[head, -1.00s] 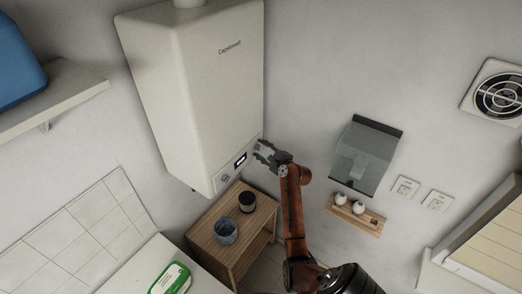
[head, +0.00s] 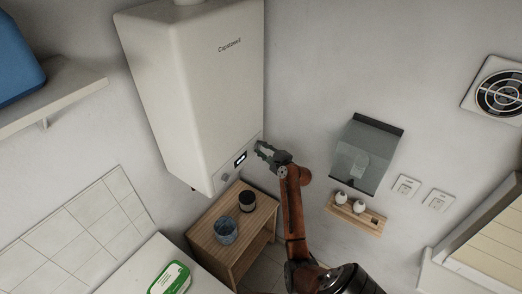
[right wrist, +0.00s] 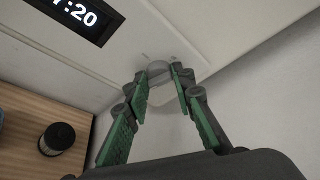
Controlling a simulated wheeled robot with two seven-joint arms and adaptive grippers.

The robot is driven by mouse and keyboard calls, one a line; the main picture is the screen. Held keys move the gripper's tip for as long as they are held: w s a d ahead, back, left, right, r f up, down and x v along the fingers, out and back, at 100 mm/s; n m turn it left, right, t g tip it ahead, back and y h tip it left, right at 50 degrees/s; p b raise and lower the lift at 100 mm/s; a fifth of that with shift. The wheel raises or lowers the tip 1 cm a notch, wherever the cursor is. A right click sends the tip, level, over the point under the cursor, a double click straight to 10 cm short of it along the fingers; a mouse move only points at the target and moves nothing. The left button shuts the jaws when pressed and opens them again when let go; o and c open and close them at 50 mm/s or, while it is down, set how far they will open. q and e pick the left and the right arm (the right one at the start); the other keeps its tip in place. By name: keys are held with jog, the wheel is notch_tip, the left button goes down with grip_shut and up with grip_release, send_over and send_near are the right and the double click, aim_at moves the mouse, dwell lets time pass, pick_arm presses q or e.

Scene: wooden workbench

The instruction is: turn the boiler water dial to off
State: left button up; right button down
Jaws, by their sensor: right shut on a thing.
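The white boiler (head: 195,85) hangs on the wall, with a lit display (head: 240,160) on its lower front panel. One dial (head: 225,177) sits left of the display. A second, pale grey dial (right wrist: 158,70) sits to the right of the display, at the panel's right end. My right gripper (head: 263,149) is shut on this right dial, with one green-padded finger on either side of it in the right wrist view. The dial's marks are too unclear to read its setting, and no label tells which dial is for water. My left gripper is in neither view.
A grey wall dispenser (head: 362,155) and small shelf (head: 356,216) are to the right of my right arm. Bare wall lies between.

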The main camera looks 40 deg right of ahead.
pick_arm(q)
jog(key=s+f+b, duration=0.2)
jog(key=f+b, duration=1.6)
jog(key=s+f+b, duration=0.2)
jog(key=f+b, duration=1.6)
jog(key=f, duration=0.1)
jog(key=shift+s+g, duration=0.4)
pick_arm(e)
jog(key=shift+w+d+f+m+g+y, duration=0.2)
jog(key=shift+m+y, duration=1.95)
jog(key=shift+m, duration=2)
jog(key=shift+s+d+f+m+g+y, duration=0.1)
jog(key=shift+d+m+y, duration=0.15)
jog(key=shift+m+y, duration=2.85)
jog(key=shift+w+d+f+m+g+y, duration=0.2)
jog(key=shift+m+y, duration=0.95)
jog(key=shift+m, duration=4)
jog(key=shift+s, duration=0.1)
jog(key=c, duration=1.7)
grip_release()
jog(key=shift+r, duration=0.1)
jog(key=shift+o, duration=0.2)
